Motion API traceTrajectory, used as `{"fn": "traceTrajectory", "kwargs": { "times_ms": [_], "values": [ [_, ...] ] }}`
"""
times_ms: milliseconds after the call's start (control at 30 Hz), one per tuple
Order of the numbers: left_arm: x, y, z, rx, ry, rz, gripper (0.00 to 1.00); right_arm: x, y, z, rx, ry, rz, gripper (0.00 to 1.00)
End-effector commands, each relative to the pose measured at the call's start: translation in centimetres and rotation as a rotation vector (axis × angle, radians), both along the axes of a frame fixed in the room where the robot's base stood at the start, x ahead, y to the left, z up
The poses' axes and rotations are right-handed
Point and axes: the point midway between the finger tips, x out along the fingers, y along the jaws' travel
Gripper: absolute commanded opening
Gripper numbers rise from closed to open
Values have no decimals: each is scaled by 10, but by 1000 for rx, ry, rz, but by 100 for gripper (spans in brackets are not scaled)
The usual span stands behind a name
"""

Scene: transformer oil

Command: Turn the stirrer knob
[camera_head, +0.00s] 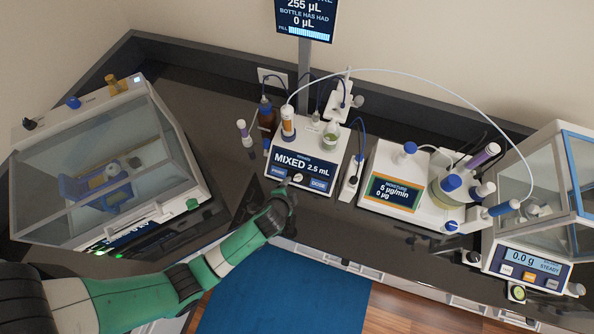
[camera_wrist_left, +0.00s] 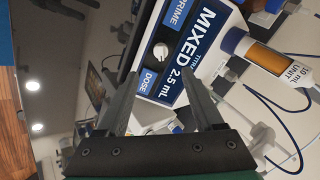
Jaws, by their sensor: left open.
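A small pale round knob (camera_head: 297,178) sits between the PRIME and DOSE buttons on the front panel of the white unit (camera_head: 332,150) that reads MIXED 2.5 mL. In the left wrist view the same knob (camera_wrist_left: 161,51) lies just beyond and between my fingertips. A blue knob (camera_head: 451,226) sits on the front of the moisture unit (camera_head: 408,214). No label shows which one is the stirrer knob. My left gripper (camera_head: 285,187) is open and empty at the front edge of the MIXED unit; its spread fingers (camera_wrist_left: 160,72) show in the left wrist view. My right gripper is not seen.
A clear-lidded instrument (camera_head: 100,160) stands at the left. A balance (camera_head: 527,262) with a glass enclosure stands at the right. A brown bottle (camera_head: 267,120) and a tube (camera_head: 245,133) stand beside the MIXED unit. A white hose (camera_head: 420,88) arches overhead toward the right.

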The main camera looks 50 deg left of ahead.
Motion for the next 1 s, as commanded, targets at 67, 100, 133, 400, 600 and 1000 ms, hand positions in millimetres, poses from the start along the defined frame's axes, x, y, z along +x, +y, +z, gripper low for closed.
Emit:
{"fn": "traceTrajectory", "kwargs": {
  "times_ms": [67,100,133,400,600,1000],
  "values": [
    [3,2,-6,-1,-2,1,69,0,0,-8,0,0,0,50],
    [6,3,-11,0,-3,2,69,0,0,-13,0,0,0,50],
    [8,4,-15,0,-3,2,69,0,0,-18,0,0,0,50],
    [41,23,-56,-1,-2,3,69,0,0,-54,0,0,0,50],
    [61,33,-80,-1,-2,2,69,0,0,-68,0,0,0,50],
    [67,37,-85,-2,-3,1,69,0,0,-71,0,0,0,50]
  ]
}}
